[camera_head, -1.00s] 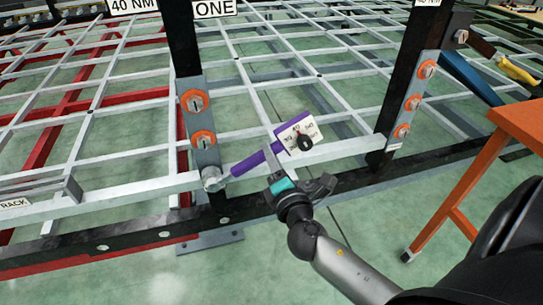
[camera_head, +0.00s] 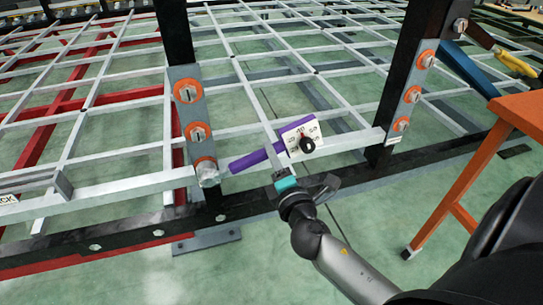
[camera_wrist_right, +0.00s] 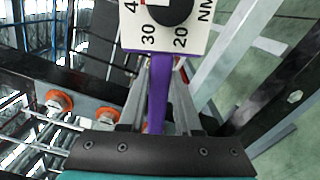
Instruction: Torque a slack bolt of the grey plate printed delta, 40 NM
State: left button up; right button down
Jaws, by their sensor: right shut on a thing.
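A purple torque wrench (camera_head: 255,158) with a white dial plate and black knob (camera_head: 306,144) is in my right gripper (camera_head: 284,180), which is shut on it. In the right wrist view the purple shaft (camera_wrist_right: 158,95) runs between the fingers, and the dial (camera_wrist_right: 165,30) shows 20, 30 and NM. No print reading delta is legible. My left gripper is out of view.
A second grey plate (camera_head: 415,90) with orange-ringed bolts is on the right black post (camera_head: 398,75). An orange table (camera_head: 520,112) stands at the right. A black chassis rail (camera_head: 130,237) runs below the wrench.

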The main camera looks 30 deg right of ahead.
dwell(0.4)
jog(key=shift+d+f+m+b, duration=0.1)
jog(key=shift+f+m+b, duration=0.4)
jog(key=shift+b, duration=0.2)
jog(key=shift+r+n+p, duration=0.3)
jog(key=shift+r+p, duration=0.1)
jog(key=shift+p, duration=0.1)
jog(key=shift+s, duration=0.1)
jog(key=shift+b+v, duration=0.7)
jog(key=shift+v, duration=2.2)
